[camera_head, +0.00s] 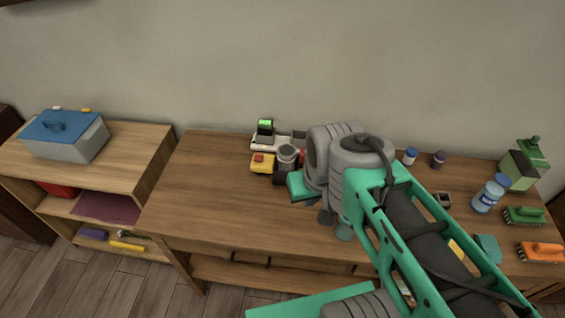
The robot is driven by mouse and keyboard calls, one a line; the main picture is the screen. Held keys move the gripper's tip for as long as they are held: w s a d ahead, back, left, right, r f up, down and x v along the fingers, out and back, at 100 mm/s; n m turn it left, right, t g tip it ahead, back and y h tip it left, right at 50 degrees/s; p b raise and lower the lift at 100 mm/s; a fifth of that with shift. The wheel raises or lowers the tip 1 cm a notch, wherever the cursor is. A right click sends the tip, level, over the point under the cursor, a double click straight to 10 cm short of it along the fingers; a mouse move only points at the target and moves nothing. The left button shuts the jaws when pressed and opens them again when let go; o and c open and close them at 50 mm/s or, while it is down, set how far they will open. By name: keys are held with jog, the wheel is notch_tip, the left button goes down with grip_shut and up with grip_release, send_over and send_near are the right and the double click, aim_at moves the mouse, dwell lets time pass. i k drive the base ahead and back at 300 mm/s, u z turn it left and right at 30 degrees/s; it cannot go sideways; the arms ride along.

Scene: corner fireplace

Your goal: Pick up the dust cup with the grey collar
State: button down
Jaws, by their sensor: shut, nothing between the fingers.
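A small round cup with a grey ring (287,153) stands in the cluster at the back of the wooden table, left of my arm. It looks like the dust cup with the grey collar, but it is too small to be sure. My gripper (326,216) is low over the table, to the right of and nearer than this cup, and apart from it. Its dark fingers are shut and empty, largely hidden by my wrist. My green and grey arm hides the middle of the table.
A yellow block with a red top (262,162) and a charger-like unit with a green display (265,128) crowd the cup. The table's left part (205,190) is clear. A lidded box (65,140) sits on the left shelf.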

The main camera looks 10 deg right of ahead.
aim_at(287, 153)
jog(key=u, duration=0.25)
jog(key=k, duration=0.5)
jog(key=u, duration=1.65)
jog(key=i, duration=1.65)
jog(key=z, duration=0.6)
